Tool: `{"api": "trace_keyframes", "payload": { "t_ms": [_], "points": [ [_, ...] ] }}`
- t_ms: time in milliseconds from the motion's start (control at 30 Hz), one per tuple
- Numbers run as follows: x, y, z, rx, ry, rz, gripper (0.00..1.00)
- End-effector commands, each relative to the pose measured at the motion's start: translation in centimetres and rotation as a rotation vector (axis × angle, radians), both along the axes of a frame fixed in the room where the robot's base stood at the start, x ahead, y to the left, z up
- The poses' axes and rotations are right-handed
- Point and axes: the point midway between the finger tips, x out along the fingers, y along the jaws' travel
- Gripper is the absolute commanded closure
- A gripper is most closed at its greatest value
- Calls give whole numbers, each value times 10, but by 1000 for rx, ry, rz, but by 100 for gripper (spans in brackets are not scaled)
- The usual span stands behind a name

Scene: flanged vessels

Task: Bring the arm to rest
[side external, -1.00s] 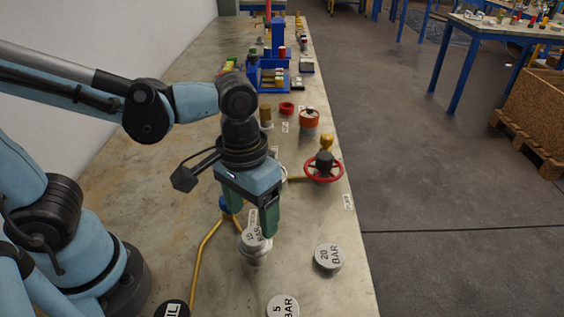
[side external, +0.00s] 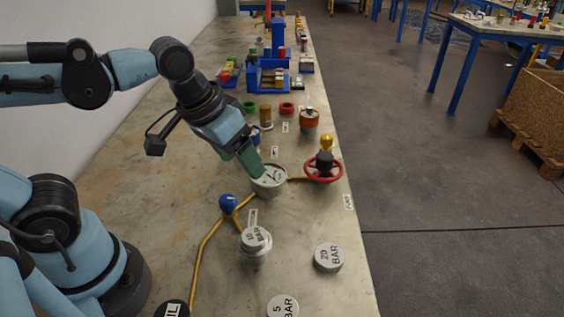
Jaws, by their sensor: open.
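My gripper (side external: 242,160) has green fingers and points down and to the right, tilted. It is open, with nothing seen between the fingers. Its tips are close to a round grey gauge-like vessel (side external: 268,181) on the bench; I cannot tell whether they touch it. My arm reaches in from the left. The vessel marked 10 BAR (side external: 255,240) stands upright in front, clear of the gripper.
Lids marked 20 BAR (side external: 328,256) and 5 BAR (side external: 283,306) lie at the front. A red handwheel (side external: 323,170) stands right of the gripper. Yellow piping (side external: 200,250) runs along the bench (side external: 120,190). A blue rack (side external: 270,72) stands behind. The bench's left part is clear.

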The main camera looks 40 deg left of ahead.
Motion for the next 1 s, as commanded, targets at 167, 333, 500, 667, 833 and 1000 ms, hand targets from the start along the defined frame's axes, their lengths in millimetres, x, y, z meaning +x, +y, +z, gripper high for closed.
{"api": "trace_keyframes", "payload": {
  "t_ms": [167,333,500,667,833,1000],
  "points": [
    [9,43,-11,67,-203,0,27],
    [12,53,-12,94,-253,-8,27],
    [12,52,-12,92,-251,-9,27],
    [12,52,-12,92,-250,-9,16],
    [12,51,-12,91,-250,-9,16],
    [13,44,-12,75,-235,-8,16]
  ]
}}
